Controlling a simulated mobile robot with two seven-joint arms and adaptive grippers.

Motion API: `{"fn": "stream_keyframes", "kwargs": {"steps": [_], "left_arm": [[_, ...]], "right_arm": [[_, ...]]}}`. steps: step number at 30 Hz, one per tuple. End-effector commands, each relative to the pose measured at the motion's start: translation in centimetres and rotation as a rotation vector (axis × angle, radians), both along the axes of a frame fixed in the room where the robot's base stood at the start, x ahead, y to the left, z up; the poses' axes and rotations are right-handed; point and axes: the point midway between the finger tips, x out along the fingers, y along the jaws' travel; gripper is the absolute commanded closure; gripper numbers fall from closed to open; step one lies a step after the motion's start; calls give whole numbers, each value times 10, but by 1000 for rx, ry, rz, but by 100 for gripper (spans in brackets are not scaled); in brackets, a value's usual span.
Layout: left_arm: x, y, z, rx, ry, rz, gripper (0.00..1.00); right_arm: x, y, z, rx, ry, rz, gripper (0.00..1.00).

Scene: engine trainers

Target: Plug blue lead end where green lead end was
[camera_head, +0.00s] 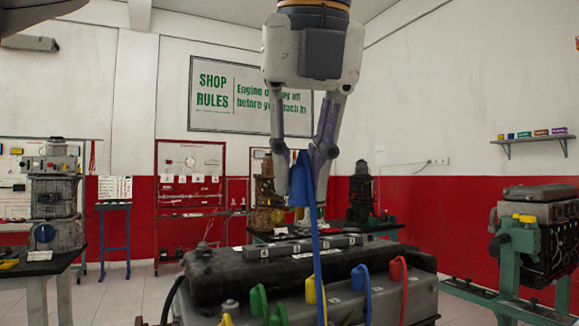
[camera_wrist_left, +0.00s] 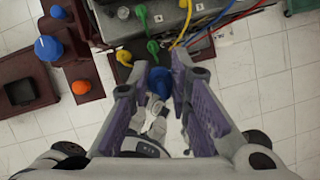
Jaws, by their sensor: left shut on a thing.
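My left gripper (camera_head: 300,186) hangs from the top centre of the head view, above the engine. It is shut on a blue lead end (camera_head: 298,194), whose blue cable runs down past the engine's front. The blue end also shows between the fingers in the left wrist view (camera_wrist_left: 158,84). The green lead end (camera_head: 258,301) is at the left of the row on the engine's near side. Yellow (camera_head: 311,290), another blue (camera_head: 361,279) and red (camera_head: 398,269) lead ends stand to its right. Which socket is free is not clear. My right gripper is not in view.
The dark engine (camera_head: 245,272) fills the lower centre. Another engine on a green stand (camera_head: 520,235) is at the right, and one on a bench (camera_head: 55,205) at the left. The air around my gripper is clear.

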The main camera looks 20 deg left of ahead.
Motion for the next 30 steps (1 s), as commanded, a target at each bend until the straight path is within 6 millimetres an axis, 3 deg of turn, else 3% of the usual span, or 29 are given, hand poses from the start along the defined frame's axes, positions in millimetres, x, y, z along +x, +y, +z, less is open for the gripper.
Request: {"fn": "stream_keyframes", "kwargs": {"steps": [14,30], "left_arm": [[-1,-3,-2,0,1,9,100],[-1,-3,-43,1,2,8,100]], "right_arm": [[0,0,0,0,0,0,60],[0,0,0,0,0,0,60]]}}
